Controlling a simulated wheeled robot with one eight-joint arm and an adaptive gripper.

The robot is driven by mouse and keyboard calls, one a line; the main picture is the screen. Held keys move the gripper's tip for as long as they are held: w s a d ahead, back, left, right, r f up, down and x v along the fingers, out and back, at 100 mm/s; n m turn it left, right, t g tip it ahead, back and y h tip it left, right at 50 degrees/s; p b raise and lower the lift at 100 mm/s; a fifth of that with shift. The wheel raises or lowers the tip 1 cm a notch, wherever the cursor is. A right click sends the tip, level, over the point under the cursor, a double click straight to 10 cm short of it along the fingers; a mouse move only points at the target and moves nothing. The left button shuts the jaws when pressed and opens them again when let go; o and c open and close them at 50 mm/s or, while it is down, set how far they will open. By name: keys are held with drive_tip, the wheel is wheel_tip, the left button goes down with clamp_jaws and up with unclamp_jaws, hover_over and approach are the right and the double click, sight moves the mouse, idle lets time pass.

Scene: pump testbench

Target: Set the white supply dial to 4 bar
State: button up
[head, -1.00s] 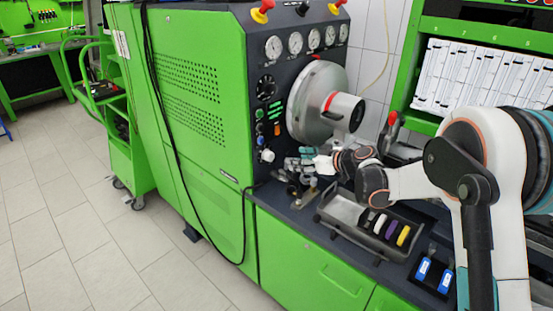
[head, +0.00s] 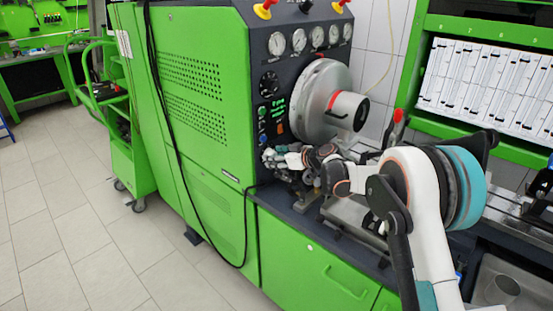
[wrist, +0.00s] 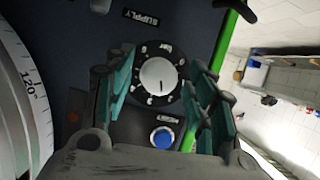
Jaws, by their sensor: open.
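The white supply dial (wrist: 157,74) sits on a black scale ring in the wrist view, on the dark panel with a "SUPPLY" label (wrist: 141,18) above it. A small dark mark on the dial points toward the bottom of the picture. My gripper (wrist: 160,68) is open, with one teal finger on each side of the dial. I see gaps between the fingers and the white knob. In the head view my gripper (head: 273,157) is at the panel and hides the dial.
A blue button (wrist: 162,137) sits just below the dial in the wrist view. A large round silver housing (head: 318,100) projects from the bench to the right of my gripper. Pressure gauges (head: 299,40) line the panel above. A black cable (head: 176,150) hangs down the green side.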

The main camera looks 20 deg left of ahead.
drive_tip(key=c, duration=1.1)
drive_tip(key=shift+o, duration=0.2)
drive_tip(key=m+g+y, duration=0.1)
drive_tip(key=m, duration=0.2)
drive_tip(key=m+g+y+b, duration=0.1)
drive_tip(key=m+g, duration=0.1)
drive_tip(key=m, duration=0.1)
drive_tip(key=m+g+y, duration=0.1)
drive_tip(key=m, duration=0.2)
drive_tip(key=shift+w+d+f+g, duration=0.1)
drive_tip(key=shift+w+f+g, duration=0.1)
drive_tip(key=shift+g, duration=0.2)
drive_tip(key=shift+r+m+y, duration=0.1)
drive_tip(key=shift+m+y, duration=0.2)
drive_tip(key=shift+m, duration=0.1)
